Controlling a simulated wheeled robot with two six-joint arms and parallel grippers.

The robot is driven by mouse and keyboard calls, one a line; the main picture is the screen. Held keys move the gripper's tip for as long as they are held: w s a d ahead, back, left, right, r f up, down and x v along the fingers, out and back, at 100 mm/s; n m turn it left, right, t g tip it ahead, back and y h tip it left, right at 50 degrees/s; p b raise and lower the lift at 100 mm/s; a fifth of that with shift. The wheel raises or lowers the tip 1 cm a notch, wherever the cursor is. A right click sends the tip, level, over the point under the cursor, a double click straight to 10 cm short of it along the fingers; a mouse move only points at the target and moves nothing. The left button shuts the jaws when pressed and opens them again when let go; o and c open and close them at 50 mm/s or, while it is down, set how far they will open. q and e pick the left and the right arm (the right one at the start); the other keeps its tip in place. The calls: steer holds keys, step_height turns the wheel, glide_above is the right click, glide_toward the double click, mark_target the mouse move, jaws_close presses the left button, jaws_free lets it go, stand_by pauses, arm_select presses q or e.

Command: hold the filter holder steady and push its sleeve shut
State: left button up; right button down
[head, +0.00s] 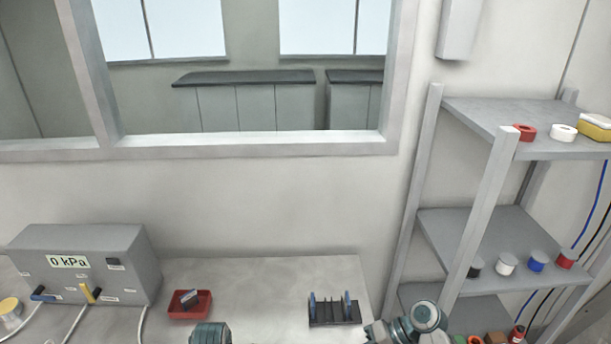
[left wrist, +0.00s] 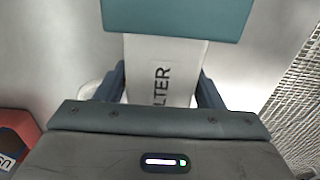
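In the left wrist view the filter holder shows as a white body (left wrist: 165,50) with dark lettering ending in "LTER". A wider teal sleeve (left wrist: 178,14) covers its far end, at the top of the picture. My left gripper (left wrist: 162,88) has one dark finger along each side of the white body, and both appear to touch it. The near end of the holder is hidden behind the gripper housing. The holder does not show in the head view, where only parts of my arms appear at the bottom edge. My right gripper is in neither view.
A shelf unit (head: 480,235) stands at right. The bench between tray and rack is clear.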

arm_select(q)
steer(key=shift+o, duration=1.3)
